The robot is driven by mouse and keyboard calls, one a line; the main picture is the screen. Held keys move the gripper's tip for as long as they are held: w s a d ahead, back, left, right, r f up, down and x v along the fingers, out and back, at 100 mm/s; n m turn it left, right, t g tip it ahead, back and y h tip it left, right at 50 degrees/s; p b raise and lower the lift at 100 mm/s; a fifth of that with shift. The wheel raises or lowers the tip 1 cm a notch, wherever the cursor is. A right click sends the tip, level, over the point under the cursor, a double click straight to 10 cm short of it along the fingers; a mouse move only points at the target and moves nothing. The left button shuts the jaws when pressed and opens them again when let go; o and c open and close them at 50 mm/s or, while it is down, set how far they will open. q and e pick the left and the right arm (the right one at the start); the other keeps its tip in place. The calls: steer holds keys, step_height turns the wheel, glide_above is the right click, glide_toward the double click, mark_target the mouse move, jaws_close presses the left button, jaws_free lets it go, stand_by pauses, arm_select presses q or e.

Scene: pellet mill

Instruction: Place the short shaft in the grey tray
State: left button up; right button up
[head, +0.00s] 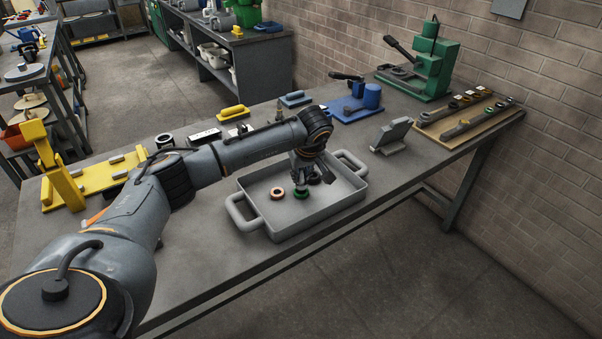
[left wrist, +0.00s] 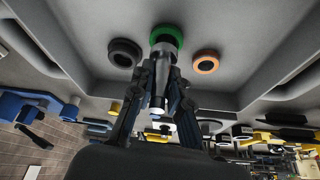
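The grey tray (head: 340,205) stands on the table, with a handle at each end. My left gripper (head: 301,180) reaches down into it. In the left wrist view my left gripper (left wrist: 160,88) is shut on a short silver shaft (left wrist: 159,92), its fingers on both sides of it. The shaft's far end is at a green ring (left wrist: 166,33) on the tray floor; I cannot tell whether it touches or stands in the ring. An orange-brown ring (head: 277,193) and a dark ring (left wrist: 124,53) lie nearby in the tray. My right gripper is out of view.
A yellow fixture (head: 90,180) stands left on the table. Behind the tray are a blue fixture (head: 355,105), a grey angled stand (head: 391,136) and a green press (head: 430,62). A wooden board with tools (head: 468,120) lies right. The table's front edge is just before the tray.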

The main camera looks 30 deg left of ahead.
arm_select(q)
steer(key=o, duration=0.4)
